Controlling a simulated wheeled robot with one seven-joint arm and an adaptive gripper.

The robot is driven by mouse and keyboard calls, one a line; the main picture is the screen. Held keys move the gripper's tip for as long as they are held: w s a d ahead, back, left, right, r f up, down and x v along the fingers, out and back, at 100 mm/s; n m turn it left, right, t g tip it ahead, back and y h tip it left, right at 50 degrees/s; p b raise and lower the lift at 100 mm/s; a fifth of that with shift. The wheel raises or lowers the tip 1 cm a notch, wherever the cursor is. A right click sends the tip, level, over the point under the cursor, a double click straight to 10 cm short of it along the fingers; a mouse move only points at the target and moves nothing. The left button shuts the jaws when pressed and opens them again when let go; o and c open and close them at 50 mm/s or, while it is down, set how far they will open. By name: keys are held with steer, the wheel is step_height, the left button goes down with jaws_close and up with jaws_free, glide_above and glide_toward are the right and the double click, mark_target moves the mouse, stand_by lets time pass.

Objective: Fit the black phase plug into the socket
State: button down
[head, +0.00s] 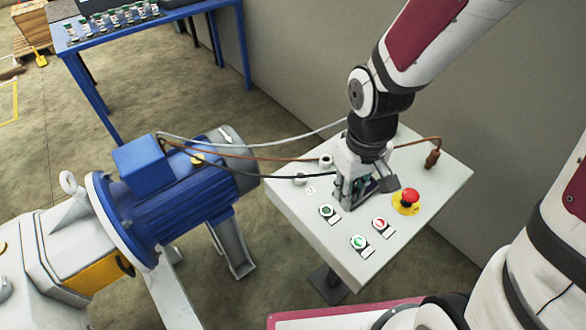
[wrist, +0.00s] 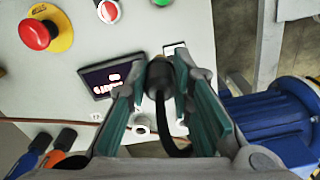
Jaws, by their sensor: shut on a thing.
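The black phase plug (wrist: 160,76) is between the green-padded fingers of my gripper (wrist: 161,88) in the wrist view. Its black cable (wrist: 170,135) bends back below it. In the head view my gripper (head: 352,196) points down over the sloped grey control panel (head: 290,200), and the plug is mostly hidden by the fingers. The black cable (head: 275,178) runs from the blue motor to my gripper. A round pale socket (wrist: 141,130) shows between the fingers; pale sockets also show on the panel's left side (head: 326,161). I cannot tell whether the plug touches a socket.
The panel carries a red emergency stop (head: 409,196), a green button (head: 359,242), a red button (head: 380,224) and a dark display (wrist: 100,82). A brown plug (head: 432,159) stands at the right. The blue motor (head: 185,195) is left, trailing white and brown cables.

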steer(key=w+a, duration=0.3)
steer(key=w+a+f, duration=0.1)
steer(key=w+a, duration=0.1)
steer(key=w, duration=0.2)
steer(key=w+a, duration=0.3)
steer(key=w, duration=0.1)
steer(key=shift+a+f, duration=0.2)
steer(key=shift+a, duration=0.1)
steer(key=shift+w+f, duration=0.1)
steer(key=shift+w, duration=0.05)
steer(key=shift+f+p, duration=0.3)
steer(key=shift+f, duration=1.4)
steer(key=shift+f, duration=0.1)
steer(key=c, duration=1.4)
jaws_free()
